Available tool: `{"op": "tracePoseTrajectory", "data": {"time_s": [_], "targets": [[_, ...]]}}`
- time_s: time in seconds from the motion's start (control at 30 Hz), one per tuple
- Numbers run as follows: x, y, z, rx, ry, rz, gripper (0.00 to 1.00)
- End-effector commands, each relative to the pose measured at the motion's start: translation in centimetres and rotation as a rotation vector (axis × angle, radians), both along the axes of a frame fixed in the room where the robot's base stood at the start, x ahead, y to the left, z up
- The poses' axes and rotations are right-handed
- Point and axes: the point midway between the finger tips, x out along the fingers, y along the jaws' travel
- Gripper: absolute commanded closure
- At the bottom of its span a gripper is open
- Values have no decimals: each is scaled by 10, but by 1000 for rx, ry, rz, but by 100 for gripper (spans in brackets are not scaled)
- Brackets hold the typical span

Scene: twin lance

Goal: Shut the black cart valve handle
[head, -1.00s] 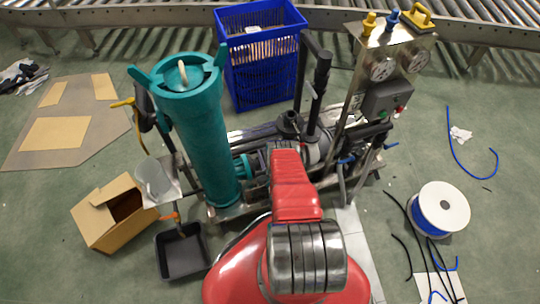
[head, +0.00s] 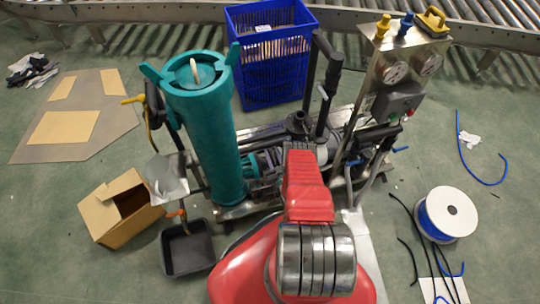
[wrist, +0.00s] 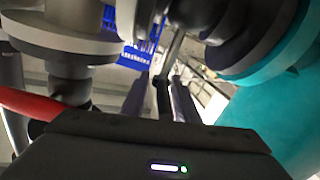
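The cart's black valve handle seems to be the dark upright lever (head: 328,72) behind my arm in the head view; I cannot tell for certain. In the wrist view a black bar (wrist: 162,97) stands upright between the fingers of my gripper (wrist: 160,102). The two fingers are apart, one on each side of the bar. I cannot tell whether they touch it or how deep it lies between them. In the head view my red arm reaches over the cart's front edge and hides most of the gripper and the lower fittings.
A tall teal cylinder (head: 208,135) stands left of my arm, close by in the wrist view. A gauge panel (head: 402,62) rises at the right. A blue crate (head: 268,85) stands behind. A black tray (head: 187,248), an open box (head: 118,208) and a cable spool (head: 447,214) are on the floor.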

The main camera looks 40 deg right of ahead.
Motion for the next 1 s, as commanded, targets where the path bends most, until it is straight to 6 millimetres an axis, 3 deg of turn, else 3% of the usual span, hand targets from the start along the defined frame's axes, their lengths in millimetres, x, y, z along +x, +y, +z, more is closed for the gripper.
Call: {"op": "tracePoseTrajectory", "data": {"time_s": [0.47,1.0], "targets": [[-8,5,-1,2,0,6,68],[-89,35,-1,3,2,2,68]]}}
